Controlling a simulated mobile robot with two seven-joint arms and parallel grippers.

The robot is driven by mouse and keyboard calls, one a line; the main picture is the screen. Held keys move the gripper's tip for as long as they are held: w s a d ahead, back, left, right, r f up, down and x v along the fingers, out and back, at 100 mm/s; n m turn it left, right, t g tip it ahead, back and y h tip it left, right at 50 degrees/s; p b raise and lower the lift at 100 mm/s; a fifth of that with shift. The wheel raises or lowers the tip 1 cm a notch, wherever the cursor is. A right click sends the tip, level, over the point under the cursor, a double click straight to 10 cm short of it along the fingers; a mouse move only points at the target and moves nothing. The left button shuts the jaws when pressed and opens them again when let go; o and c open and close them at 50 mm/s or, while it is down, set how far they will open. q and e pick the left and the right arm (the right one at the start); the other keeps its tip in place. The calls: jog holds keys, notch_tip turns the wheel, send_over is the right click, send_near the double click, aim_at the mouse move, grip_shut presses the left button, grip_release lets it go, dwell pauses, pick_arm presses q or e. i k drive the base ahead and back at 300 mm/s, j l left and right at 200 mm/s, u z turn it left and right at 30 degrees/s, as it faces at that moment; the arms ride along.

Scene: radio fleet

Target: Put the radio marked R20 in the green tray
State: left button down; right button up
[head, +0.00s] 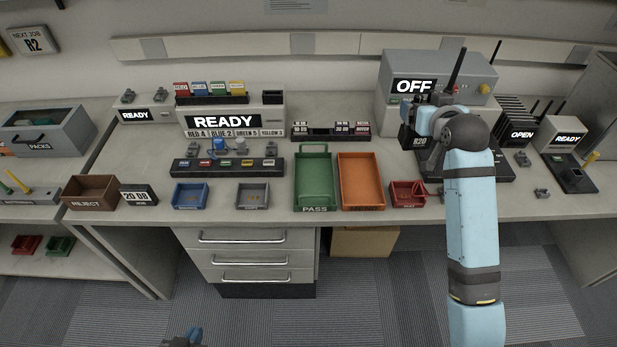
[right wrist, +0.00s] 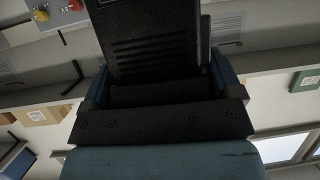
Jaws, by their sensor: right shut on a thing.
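A black radio with a label that reads R20 (head: 419,142) is at the right of the bench, in front of the grey box marked OFF. My right gripper (head: 424,122) is shut on it, partly hidden by my own wrist. The right wrist view shows the dark ribbed radio body (right wrist: 155,45) between the jaws (right wrist: 160,92). The green tray (head: 314,177), marked PASS, lies empty at the middle of the bench, left of the radio. My left gripper (head: 186,339) shows only in part at the bottom edge, away from the bench; its jaws are unclear.
An orange tray (head: 361,181) touches or nearly touches the green tray's right side. A small red tray (head: 406,194) stands right of that. Blue (head: 191,195) and grey (head: 253,195) trays lie to the left. A dark label rack (head: 325,132) stands behind the green tray. The grey OFF box (head: 400,65) stands behind my right gripper.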

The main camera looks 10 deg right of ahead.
aim_at(314, 190)
jog(key=i+j+z, duration=0.15)
jog(key=j, duration=0.3)
jog(key=i+j+z, duration=0.1)
jog(key=j, duration=0.4)
jog(key=i+j+z, duration=0.15)
jog(key=j, duration=0.35)
jog(key=i+j+z, duration=0.1)
jog(key=j, duration=0.45)
